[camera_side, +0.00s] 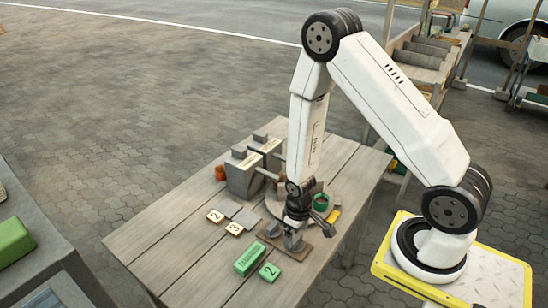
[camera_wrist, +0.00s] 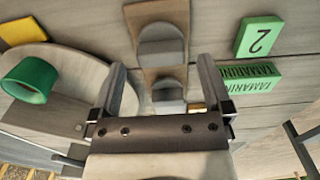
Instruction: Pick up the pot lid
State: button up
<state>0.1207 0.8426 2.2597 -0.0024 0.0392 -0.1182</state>
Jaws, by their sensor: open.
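My gripper (camera_side: 291,232) is open, pointing down low over the front part of the wooden table. In the wrist view its two grey fingers (camera_wrist: 162,64) stand wide apart with nothing held between them. A grey rounded piece (camera_wrist: 162,46) on a brown board lies just beyond the fingertips. A second, smaller grey rounded piece (camera_wrist: 166,91) shows between the fingers. I cannot tell whether either is the pot lid. In the side view the brown board (camera_side: 318,249) lies under the gripper, which partly hides what is on it.
A round grey disc (camera_wrist: 62,62) with a green cup (camera_wrist: 27,80) stands close beside one finger. Green blocks (camera_side: 250,258) lie in front of the gripper. Numbered tiles (camera_side: 215,215) and grey boxes (camera_side: 243,176) stand left. The table's (camera_side: 150,240) left front is bare.

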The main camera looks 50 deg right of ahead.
aim_at(296, 238)
jog(key=shift+f, duration=1.75)
jog(key=shift+c, duration=0.2)
jog(key=c, duration=1.1)
